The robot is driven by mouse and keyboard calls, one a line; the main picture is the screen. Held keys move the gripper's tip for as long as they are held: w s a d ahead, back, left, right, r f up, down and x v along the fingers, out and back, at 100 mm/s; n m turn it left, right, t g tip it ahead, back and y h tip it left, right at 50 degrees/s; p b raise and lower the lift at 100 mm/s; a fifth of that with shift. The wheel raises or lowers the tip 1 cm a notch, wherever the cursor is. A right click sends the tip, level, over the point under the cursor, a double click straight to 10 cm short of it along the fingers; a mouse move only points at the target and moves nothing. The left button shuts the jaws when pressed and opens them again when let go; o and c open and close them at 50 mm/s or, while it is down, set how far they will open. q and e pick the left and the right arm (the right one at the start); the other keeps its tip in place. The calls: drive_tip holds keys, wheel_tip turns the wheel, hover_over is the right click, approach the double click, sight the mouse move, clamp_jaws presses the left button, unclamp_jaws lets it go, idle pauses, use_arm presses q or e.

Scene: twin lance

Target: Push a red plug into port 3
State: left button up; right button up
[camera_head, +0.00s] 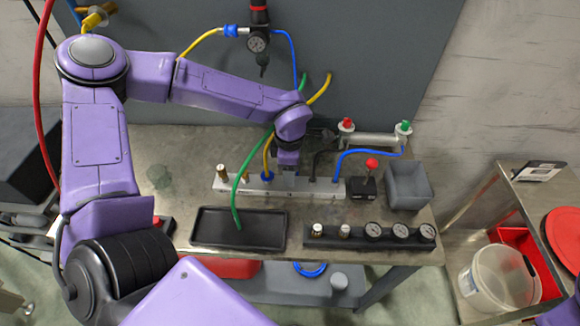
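A silver port block (325,191) lies across the table, with brass fittings (220,174) at its left end and several hoses rising from it. I cannot read port numbers, so I cannot tell which is port 3. My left gripper (288,172) points down at the middle of the block, between the yellow hose and a black hose. Its fingers are small and partly hidden, so I cannot tell whether they are open or hold anything. I cannot make out a red plug for certain; none shows clearly at the block. My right gripper is not in view.
A black tray (213,237) and a gauge row (335,238) lie in front of the block. A red-knobbed black box (362,188) and grey bin (408,183) stand at right. A silver cylinder (375,139) with red and green caps lies behind. A green hose (240,190) crosses the block.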

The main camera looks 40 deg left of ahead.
use_arm(q)
wheel_tip(320, 180, up, 10)
drive_tip(key=b, duration=0.1)
drive_tip(key=shift+r+b, duration=0.25)
drive_tip(key=shift+b, duration=0.05)
idle(0.6)
